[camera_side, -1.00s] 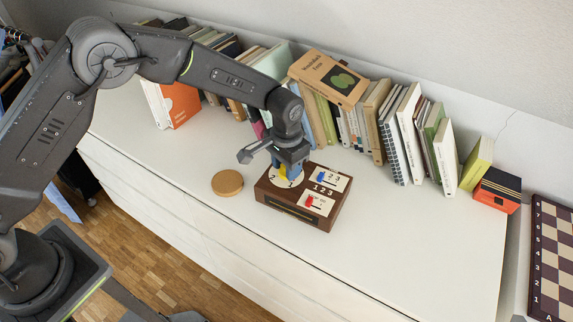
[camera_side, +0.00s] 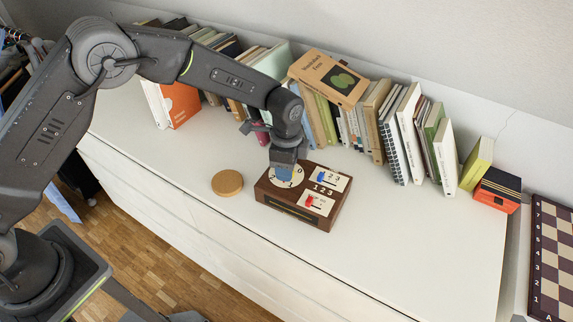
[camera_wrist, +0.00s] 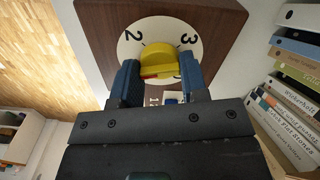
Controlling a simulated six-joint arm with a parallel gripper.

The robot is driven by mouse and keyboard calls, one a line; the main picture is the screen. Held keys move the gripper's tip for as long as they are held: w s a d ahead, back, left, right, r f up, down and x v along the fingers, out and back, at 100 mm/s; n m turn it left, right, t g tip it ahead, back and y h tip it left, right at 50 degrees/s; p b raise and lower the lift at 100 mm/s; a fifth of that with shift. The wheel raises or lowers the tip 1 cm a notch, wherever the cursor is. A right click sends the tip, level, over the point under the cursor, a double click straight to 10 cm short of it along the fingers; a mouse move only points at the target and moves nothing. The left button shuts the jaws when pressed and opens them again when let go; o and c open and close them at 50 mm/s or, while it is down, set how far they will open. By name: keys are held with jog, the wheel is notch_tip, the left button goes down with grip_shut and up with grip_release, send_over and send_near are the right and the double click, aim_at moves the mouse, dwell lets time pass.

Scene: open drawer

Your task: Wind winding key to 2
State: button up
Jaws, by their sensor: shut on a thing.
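A dark brown wooden box (camera_side: 330,219) stands on the white cabinet top, with a round white dial (camera_wrist: 129,48) on its top. The yellow winding key (camera_wrist: 158,58) sits at the middle of the dial. It bears a red mark, whose exact pointing is partly hidden by my fingers. The digits 2 and 3 show on the dial beyond the key in the wrist view. My gripper (camera_wrist: 158,82) is shut on the key, with one blue finger on each side. In the side view, my gripper (camera_side: 285,178) comes down over the dial and hides the key.
A blue slider (camera_side: 321,177) and a red slider (camera_side: 309,200) sit on the box's white panels, close to my gripper. A round wooden disc (camera_side: 227,183) lies left of the box. A row of books (camera_side: 400,135) stands behind. The cabinet top in front right is clear.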

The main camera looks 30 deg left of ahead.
jog(key=m, duration=0.5)
jog(key=shift+m, duration=0.3)
jog(key=m, duration=0.5)
jog(key=shift+m, duration=0.7)
jog(key=o, duration=0.9)
jog(key=shift+r, duration=0.1)
notch_tip(320, 180, up, 14)
jog(key=shift+f, duration=0.15)
